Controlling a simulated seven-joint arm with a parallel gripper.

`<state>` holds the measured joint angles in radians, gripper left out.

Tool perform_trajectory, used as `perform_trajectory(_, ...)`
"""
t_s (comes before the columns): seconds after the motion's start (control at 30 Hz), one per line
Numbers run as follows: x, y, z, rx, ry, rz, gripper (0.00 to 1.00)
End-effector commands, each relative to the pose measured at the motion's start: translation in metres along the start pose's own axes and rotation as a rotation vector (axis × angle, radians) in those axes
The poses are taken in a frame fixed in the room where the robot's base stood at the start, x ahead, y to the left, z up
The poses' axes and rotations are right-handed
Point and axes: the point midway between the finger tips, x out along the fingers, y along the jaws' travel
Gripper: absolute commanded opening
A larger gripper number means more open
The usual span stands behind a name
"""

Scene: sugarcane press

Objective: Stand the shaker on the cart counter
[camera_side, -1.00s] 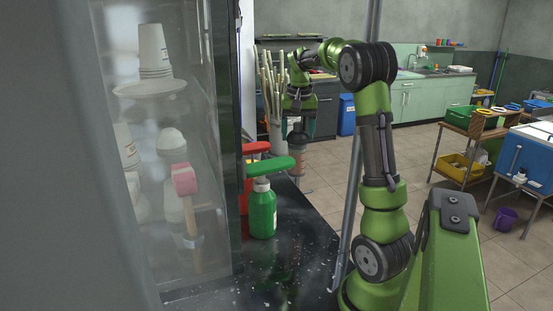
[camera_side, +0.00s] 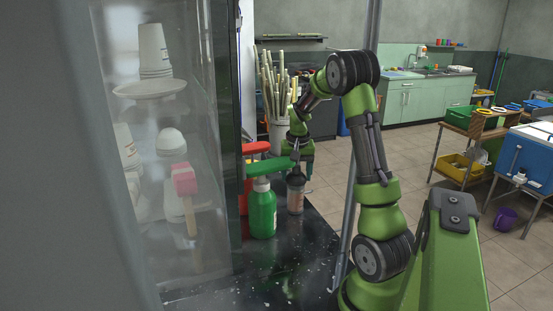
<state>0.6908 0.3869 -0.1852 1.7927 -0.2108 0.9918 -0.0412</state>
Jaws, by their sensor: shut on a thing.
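The shaker (camera_side: 296,196), a small dark-topped bottle with a pale brownish label, is upright at the counter's far end, right of the green bottle. My gripper (camera_side: 297,172) is shut on its top from above. The black speckled cart counter (camera_side: 290,262) lies below it. The shaker's base appears at or very near the counter surface; I cannot tell whether it touches. The fingertips are small and partly merge with the dark cap.
A green pump bottle (camera_side: 262,212) stands close to the shaker's left, with a red bottle (camera_side: 246,192) behind it. A bin of cane sticks (camera_side: 277,95) is behind. A metal post (camera_side: 357,170) rises on the right. The front counter is clear.

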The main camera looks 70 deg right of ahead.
Motion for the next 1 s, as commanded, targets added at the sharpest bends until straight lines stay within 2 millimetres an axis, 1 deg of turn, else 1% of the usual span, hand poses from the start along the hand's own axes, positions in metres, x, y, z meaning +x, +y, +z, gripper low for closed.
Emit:
perform_trajectory(0.13,-0.001,0.0,-0.001,0.0,0.003,-0.001,0.39)
perform_trajectory(0.27,0.002,0.0,0.0,0.0,0.002,-0.001,0.39)
perform_trajectory(0.3,0.003,0.0,0.001,0.0,-0.001,0.0,0.71)
perform_trajectory(0.47,0.003,0.0,0.001,0.0,-0.001,0.0,0.95)
perform_trajectory(0.77,0.001,0.0,0.0,0.0,0.0,0.0,0.95)
perform_trajectory(0.87,-0.007,0.0,-0.001,-0.002,0.002,0.0,0.95)
perform_trajectory(0.97,-0.023,-0.001,-0.001,-0.001,0.004,-0.002,0.95)
perform_trajectory(1.0,-0.031,-0.001,-0.001,-0.001,0.005,-0.002,0.95)
